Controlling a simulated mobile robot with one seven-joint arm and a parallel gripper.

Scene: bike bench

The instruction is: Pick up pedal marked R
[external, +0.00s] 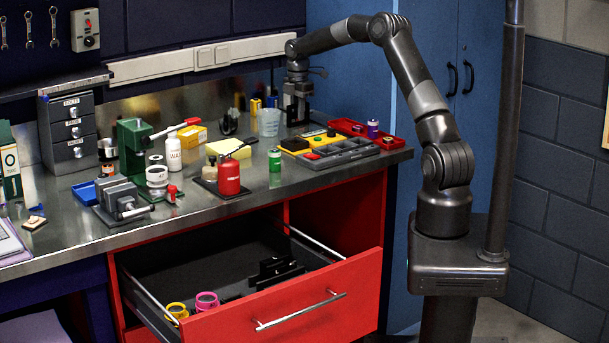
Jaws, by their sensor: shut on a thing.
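My gripper (296,112) is at the back of the steel bench, beside the clear measuring cup and behind the yellow and grey trays. It points down and is shut on a small dark thing low at the bench top. The thing is mostly hidden by the fingers, so I cannot tell whether it is the pedal or whether it touches the bench. Another dark object (229,122) stands left of the measuring cup, too small to identify. No R mark can be read anywhere in this view.
The clear measuring cup (268,122) stands close left of my gripper. A yellow tray (300,144), a grey tray (340,155) and a red tray (345,126) lie in front and right. A red bottle (229,176) stands further forward. The red drawer (300,312) below is open.

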